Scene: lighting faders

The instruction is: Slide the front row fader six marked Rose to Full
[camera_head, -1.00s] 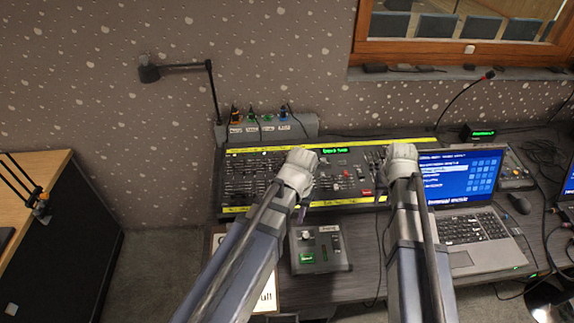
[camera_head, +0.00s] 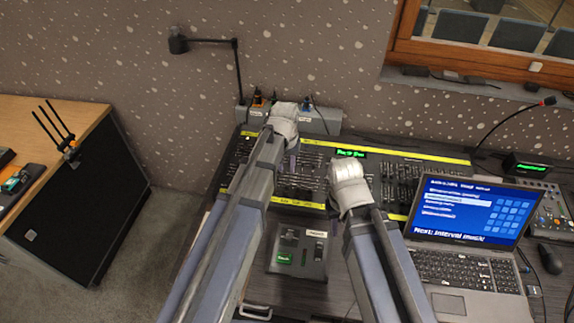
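The lighting desk (camera_head: 403,166) is a dark console with rows of faders and yellow strips along its back and front edges. A bank of faders (camera_head: 311,170) shows between my two arms. The fader marked Rose cannot be picked out; the labels are too small to read. My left gripper (camera_head: 285,112) is over the back left part of the desk, and its arm covers part of the faders. My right gripper (camera_head: 346,178) is over the middle of the desk, right of those faders. The fingers of both grippers are hidden behind the wrists.
A small grey box (camera_head: 299,251) with a green button stands in front of the desk. An open laptop (camera_head: 462,215) is at the right, with a mouse (camera_head: 550,258) beside it. A connector box (camera_head: 318,121) and a lamp (camera_head: 207,41) are behind the desk.

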